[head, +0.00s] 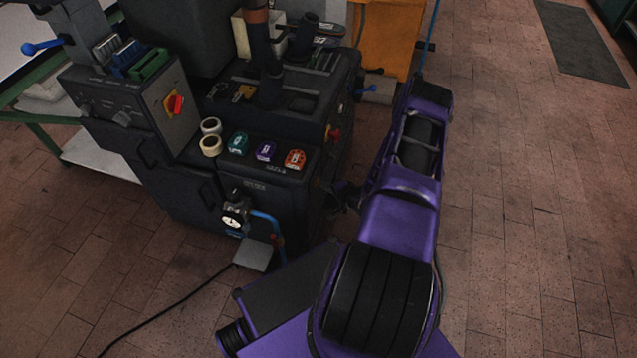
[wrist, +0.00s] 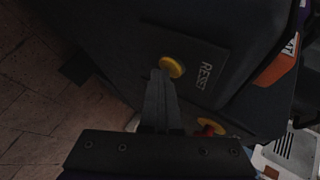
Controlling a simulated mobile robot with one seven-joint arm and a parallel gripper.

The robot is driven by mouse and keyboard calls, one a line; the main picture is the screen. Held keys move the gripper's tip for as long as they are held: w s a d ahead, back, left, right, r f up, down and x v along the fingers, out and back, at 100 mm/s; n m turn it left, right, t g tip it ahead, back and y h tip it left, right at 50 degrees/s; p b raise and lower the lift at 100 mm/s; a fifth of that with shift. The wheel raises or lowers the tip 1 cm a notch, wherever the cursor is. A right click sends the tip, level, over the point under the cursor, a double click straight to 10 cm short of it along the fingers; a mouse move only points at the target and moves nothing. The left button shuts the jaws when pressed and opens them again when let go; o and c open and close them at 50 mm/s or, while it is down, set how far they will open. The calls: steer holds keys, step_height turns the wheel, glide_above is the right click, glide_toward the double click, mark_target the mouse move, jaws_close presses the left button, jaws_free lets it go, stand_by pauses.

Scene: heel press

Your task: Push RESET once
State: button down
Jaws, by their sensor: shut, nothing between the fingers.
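The RESET button (wrist: 172,67) is a round yellow button on a dark plate on the machine's side, and it shows in the wrist view. The white word RESET (wrist: 207,75) is printed beside it. My gripper (wrist: 160,76) is shut and empty. Its fingertips appear right at the edge of the button in the wrist view; I cannot tell whether they touch it. In the head view the RESET button is hidden, and my gripper (head: 343,196) is a dark shape low beside the machine's right side, partly hidden by my purple arm.
A red knob on yellow (wrist: 209,129) sits near the RESET button. A pressure gauge (head: 232,220) and blue hose are at the front.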

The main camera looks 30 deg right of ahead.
steer(key=shift+s+d, duration=0.5)
steer(key=shift+s, duration=0.15)
steer(key=shift+s+d+b, duration=0.35)
steer(key=shift+s+d, duration=1.3)
steer(key=shift+s, duration=0.3)
